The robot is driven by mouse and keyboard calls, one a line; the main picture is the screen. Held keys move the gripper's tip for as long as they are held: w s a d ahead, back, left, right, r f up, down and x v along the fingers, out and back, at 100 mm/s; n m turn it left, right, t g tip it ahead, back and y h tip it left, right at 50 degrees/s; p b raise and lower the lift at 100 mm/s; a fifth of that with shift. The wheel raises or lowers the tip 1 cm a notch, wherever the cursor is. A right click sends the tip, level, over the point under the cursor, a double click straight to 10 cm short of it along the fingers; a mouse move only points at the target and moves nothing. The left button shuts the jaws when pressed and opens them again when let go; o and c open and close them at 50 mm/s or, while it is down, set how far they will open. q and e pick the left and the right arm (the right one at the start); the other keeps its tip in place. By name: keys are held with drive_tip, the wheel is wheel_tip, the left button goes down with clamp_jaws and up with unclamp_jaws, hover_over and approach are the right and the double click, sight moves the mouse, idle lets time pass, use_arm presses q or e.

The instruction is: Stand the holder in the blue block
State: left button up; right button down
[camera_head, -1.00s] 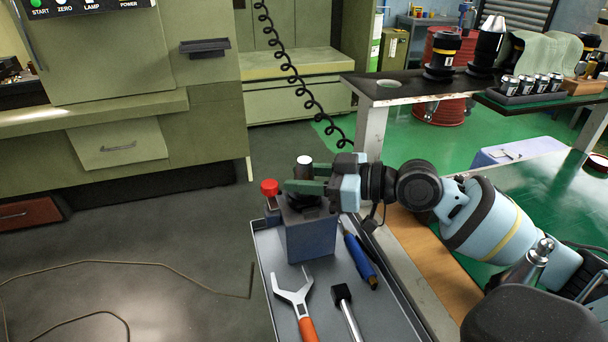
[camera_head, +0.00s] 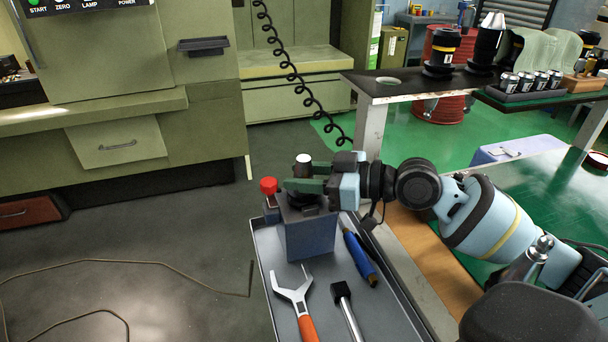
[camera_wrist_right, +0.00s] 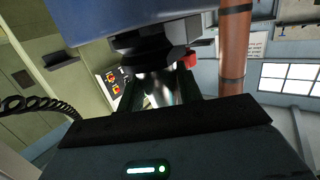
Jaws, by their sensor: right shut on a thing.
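The blue block (camera_head: 311,238) stands upright on the grey tray in the head view. Its lower face also shows at the top of the wrist view (camera_wrist_right: 110,18). The holder (camera_head: 303,160) is upright over the block, with a pale top and a dark collar at the block's top. In the wrist view the holder's dark collar (camera_wrist_right: 150,45) meets or nearly meets the block; I cannot tell how deep it sits. My right gripper (camera_head: 304,186) comes from the right, its green fingers shut on the holder. My left gripper is not in view.
A red-topped part (camera_head: 269,187) stands left of the block. An orange-handled wrench (camera_head: 295,291), a black-headed tool (camera_head: 346,307) and a blue-handled tool (camera_head: 360,258) lie on the tray (camera_head: 262,255). More dark holders (camera_head: 440,52) stand on the bench behind.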

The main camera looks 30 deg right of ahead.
drive_tip(key=c, duration=0.9)
unclamp_jaws()
drive_tip(key=shift+r, duration=0.15)
drive_tip(key=shift+o, duration=0.2)
drive_tip(key=shift+f, duration=0.3)
drive_tip(key=shift+b+v, duration=0.75)
drive_tip(key=shift+v, duration=1.55)
drive_tip(key=shift+b+v, duration=0.4)
drive_tip(key=shift+v, duration=0.95)
drive_tip(key=shift+s+d+r, duration=0.2)
